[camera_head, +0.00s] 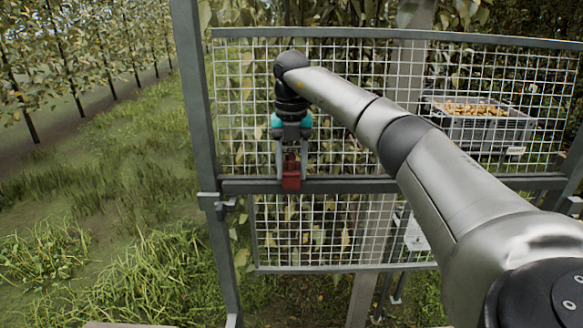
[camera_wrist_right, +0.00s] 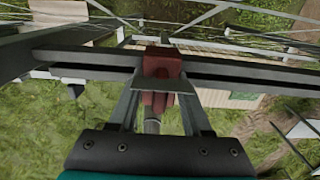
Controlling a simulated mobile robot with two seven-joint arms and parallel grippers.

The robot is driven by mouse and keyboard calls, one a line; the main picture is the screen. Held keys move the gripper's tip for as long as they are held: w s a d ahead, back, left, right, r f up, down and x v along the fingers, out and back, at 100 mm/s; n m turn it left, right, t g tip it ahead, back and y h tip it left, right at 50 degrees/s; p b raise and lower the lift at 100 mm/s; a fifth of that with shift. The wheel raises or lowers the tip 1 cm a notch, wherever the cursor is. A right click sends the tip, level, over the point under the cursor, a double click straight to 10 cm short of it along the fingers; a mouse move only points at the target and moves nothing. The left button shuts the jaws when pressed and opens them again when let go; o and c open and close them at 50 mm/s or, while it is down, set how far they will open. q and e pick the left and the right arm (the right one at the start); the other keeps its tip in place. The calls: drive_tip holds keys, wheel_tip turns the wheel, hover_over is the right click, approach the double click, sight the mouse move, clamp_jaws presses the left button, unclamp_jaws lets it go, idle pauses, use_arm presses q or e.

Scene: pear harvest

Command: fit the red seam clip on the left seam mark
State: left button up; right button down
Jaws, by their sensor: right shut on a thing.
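The red seam clip (camera_head: 291,179) is held between the fingertips of my right gripper (camera_head: 292,165), which points down at the mesh fence. In the head view the clip is in front of the dark horizontal rail (camera_head: 350,185) between the upper and lower mesh panels. In the right wrist view the clip (camera_wrist_right: 162,64) overlaps two parallel dark rails (camera_wrist_right: 235,74); I cannot tell whether it is seated on them. The right gripper (camera_wrist_right: 161,84) is shut on it. I cannot make out the left seam mark. My left gripper is not in view.
A grey post (camera_head: 195,110) with a bracket (camera_head: 215,204) stands left of the clip. A crate of pears (camera_head: 448,128) is behind the mesh at right. Foliage is close behind the fence. Open grass (camera_head: 110,190) is at left. My right arm covers much of the right side.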

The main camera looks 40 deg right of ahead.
drive_tip(key=shift+c, duration=1.3)
unclamp_jaws()
drive_tip(key=shift+s, duration=0.1)
drive_tip(key=shift+r, duration=0.3)
wheel_tip(320, 180, up, 15)
drive_tip(key=shift+f, duration=0.15)
drive_tip(key=shift+f, duration=0.1)
